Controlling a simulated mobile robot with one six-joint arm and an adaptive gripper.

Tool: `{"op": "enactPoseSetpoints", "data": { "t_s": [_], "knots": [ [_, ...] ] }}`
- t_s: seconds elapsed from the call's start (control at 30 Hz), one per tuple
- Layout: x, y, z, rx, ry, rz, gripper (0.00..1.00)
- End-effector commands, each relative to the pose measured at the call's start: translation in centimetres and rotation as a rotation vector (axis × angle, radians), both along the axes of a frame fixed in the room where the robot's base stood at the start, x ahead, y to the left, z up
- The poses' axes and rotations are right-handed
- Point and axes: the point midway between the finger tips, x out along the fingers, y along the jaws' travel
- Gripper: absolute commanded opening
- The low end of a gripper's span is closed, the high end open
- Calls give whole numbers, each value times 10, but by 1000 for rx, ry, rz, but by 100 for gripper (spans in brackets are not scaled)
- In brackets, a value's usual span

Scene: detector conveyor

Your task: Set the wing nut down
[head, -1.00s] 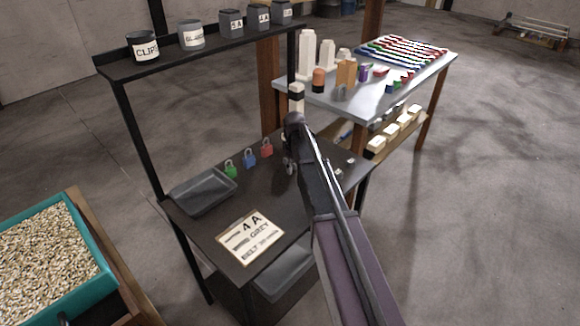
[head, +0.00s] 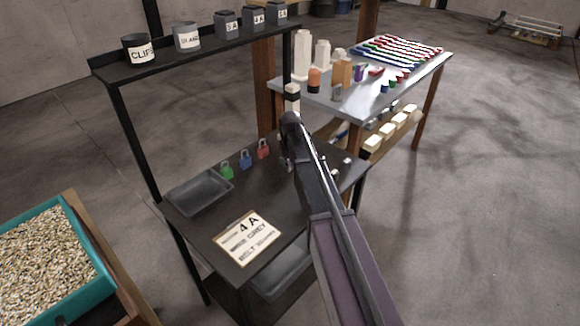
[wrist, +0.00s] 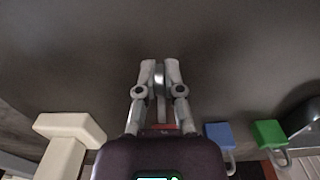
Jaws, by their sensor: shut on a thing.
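My gripper (wrist: 160,68) points at the dark bench top in the wrist view. Its two fingers are closed around a small grey metal piece (wrist: 160,82), which looks like the wing nut and is mostly covered by the fingers. In the head view my gripper (head: 284,163) is low over the back of the dark workbench (head: 205,222), right of the red padlock, and largely hidden by my arm. The wing nut cannot be made out there. Whether it touches the bench top is not clear.
Green (head: 227,171), blue (head: 245,161) and red (head: 263,150) padlocks stand in a row beside my gripper. A grey tray (head: 200,192) and a label card (head: 247,238) lie on the bench. A beige piece (wrist: 68,128) is left in the wrist view. The bench around the fingertips looks clear.

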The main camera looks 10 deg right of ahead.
Motion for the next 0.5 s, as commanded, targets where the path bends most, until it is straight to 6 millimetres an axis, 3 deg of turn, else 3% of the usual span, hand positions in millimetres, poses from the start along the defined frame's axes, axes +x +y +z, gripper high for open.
{"op": "enactPoseSetpoints", "data": {
  "t_s": [0.4,0.5],
  "knots": [
    [0,0,36,0,0,0,0],
    [-30,3,33,0,0,0,0]
  ]
}}
